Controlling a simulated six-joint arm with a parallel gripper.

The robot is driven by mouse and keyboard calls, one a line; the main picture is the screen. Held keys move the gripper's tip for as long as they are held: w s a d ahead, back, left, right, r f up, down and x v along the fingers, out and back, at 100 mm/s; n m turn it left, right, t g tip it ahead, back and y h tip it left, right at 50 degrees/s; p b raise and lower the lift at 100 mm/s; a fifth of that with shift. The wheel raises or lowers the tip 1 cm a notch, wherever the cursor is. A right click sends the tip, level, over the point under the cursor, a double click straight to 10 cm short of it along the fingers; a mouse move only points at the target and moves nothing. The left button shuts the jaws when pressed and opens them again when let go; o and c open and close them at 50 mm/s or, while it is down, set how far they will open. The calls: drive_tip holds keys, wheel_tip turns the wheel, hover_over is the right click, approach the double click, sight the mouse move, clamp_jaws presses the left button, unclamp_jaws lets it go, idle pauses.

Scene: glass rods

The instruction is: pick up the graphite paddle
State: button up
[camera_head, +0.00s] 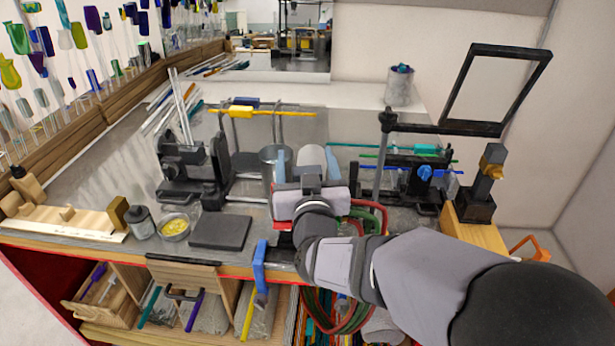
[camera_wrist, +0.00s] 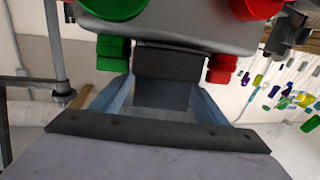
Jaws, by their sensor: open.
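I cannot make out a graphite paddle with certainty. A dark grey flat square slab (camera_head: 220,231) lies on the bench left of my gripper, with no handle visible. My gripper (camera_head: 306,162) is open over the middle of the bench, its two light-blue fingers apart and pointing towards the back. A pale rounded shape shows between them in the head view. In the wrist view my gripper (camera_wrist: 162,94) has a dark rectangular block between or behind its fingers; I cannot tell which. No held object is evident.
Red (camera_wrist: 254,6) and green (camera_wrist: 113,8) knobs on a metal body fill the top of the wrist view. A metal cup (camera_head: 271,155), a clamp stand (camera_head: 188,165) and a yellow-filled bowl (camera_head: 173,228) stand left. A dark frame (camera_head: 462,90) rises at the right.

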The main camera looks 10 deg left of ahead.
drive_tip(key=shift+w, duration=0.3)
drive_tip(key=c, duration=1.3)
wheel_tip(320, 180, up, 10)
drive_tip(key=shift+r+b, duration=0.1)
drive_tip(key=shift+b, duration=0.2)
